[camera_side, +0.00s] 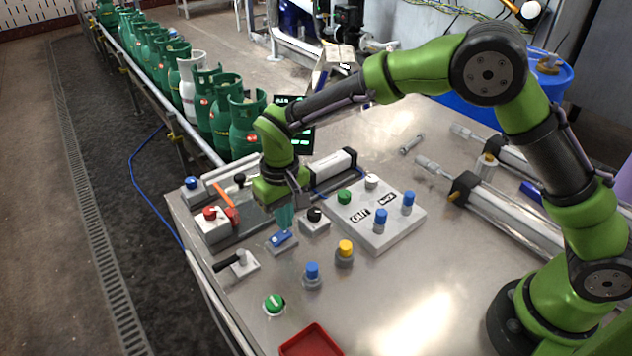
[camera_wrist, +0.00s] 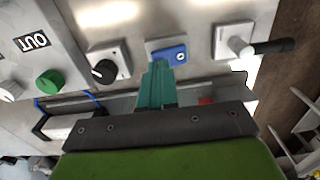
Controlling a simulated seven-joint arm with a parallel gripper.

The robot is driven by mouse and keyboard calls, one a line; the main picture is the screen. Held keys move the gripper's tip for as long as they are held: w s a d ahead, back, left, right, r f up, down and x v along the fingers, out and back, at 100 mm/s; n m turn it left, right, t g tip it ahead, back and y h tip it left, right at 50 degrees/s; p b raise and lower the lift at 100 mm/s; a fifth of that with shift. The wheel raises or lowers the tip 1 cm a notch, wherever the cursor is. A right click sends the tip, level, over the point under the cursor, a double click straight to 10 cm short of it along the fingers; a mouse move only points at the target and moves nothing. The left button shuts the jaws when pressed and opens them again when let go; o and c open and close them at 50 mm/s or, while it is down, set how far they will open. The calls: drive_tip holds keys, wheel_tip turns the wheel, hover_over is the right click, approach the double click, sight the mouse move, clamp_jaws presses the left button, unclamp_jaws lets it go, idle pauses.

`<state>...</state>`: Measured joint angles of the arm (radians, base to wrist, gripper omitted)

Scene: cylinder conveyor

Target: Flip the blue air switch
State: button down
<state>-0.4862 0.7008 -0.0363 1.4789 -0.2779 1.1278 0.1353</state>
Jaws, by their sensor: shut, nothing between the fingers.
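The blue air switch (camera_side: 281,238) is a small blue lever on a grey base plate, on the metal table at the near side of my gripper. It also shows in the wrist view (camera_wrist: 172,53), just beyond the fingertips. My gripper (camera_side: 286,225) has teal fingers, pointing down, shut and empty. In the wrist view the fingertips (camera_wrist: 158,66) are at the edge of the blue lever and hide part of it. I cannot tell whether they touch it.
A black knob (camera_side: 314,215) stands right of the switch, and a black-handled lever (camera_side: 240,260) stands left and nearer. A red button box (camera_side: 212,225) lies left. A white panel (camera_side: 375,222) with blue knobs lies right.

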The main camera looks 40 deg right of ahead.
drive_tip(key=shift+f, duration=1.05)
idle(0.6)
drive_tip(key=shift+r, duration=3.55)
drive_tip(key=s+d+r+m+t+y, duration=0.1)
drive_tip(key=s+d+r+m+t, duration=0.1)
drive_tip(key=s+d+r, duration=0.5)
drive_tip(key=s+d+r+m+t+y, duration=0.1)
drive_tip(key=s+d+r+t, duration=0.4)
drive_tip(key=s+d, duration=0.6)
wheel_tip(320, 180, up, 2)
drive_tip(key=shift+s+d+r+m, duration=0.25)
drive_tip(key=shift+s+m, duration=0.25)
drive_tip(key=shift+s, duration=0.7)
drive_tip(key=shift+f, duration=0.1)
